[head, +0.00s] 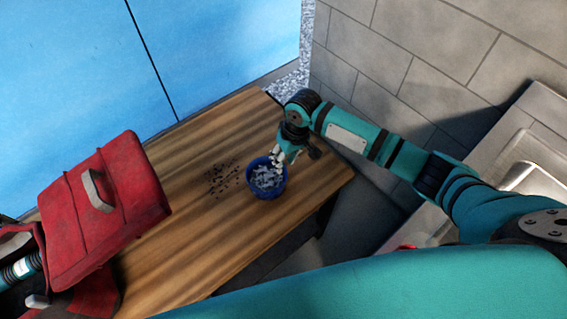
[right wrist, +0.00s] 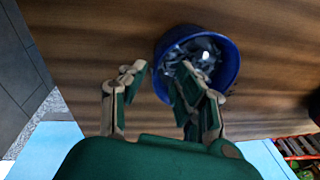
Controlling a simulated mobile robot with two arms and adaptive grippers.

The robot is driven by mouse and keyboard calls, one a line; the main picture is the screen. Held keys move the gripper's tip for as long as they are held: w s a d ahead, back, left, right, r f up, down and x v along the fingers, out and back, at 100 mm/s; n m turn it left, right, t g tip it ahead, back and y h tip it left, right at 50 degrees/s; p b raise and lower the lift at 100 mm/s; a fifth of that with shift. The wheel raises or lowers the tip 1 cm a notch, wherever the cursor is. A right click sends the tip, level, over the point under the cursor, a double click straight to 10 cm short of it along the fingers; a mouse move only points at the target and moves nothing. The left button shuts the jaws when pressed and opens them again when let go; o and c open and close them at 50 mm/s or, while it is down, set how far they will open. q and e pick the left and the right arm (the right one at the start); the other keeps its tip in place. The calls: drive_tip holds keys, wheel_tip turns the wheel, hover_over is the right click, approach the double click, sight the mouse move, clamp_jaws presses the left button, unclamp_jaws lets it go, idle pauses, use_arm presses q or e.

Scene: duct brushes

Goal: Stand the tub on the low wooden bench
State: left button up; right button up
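The blue tub (head: 266,194) stands upright on the low wooden bench (head: 215,240), near its right part, and holds grey-white pieces. My right gripper (head: 279,158) is at the tub's far rim, pointing down. In the right wrist view the gripper (right wrist: 168,82) is open. One finger is just outside the tub (right wrist: 231,68) and the other overlaps its opening, with the near-left part of the rim between them. I cannot tell whether either finger touches it. My left gripper is not in view.
Dark crumbs (head: 222,178) lie left of the tub. A grey block wall (head: 400,60) and a sink (head: 525,165) are at the right. Blue panels (head: 210,50) stand behind. The bench's middle is clear.

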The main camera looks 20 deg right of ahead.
wheel_tip(320, 180, up, 9)
drive_tip(key=d, duration=0.1)
drive_tip(key=shift+s+d, duration=0.25)
drive_tip(key=shift+s, duration=0.05)
idle(0.4)
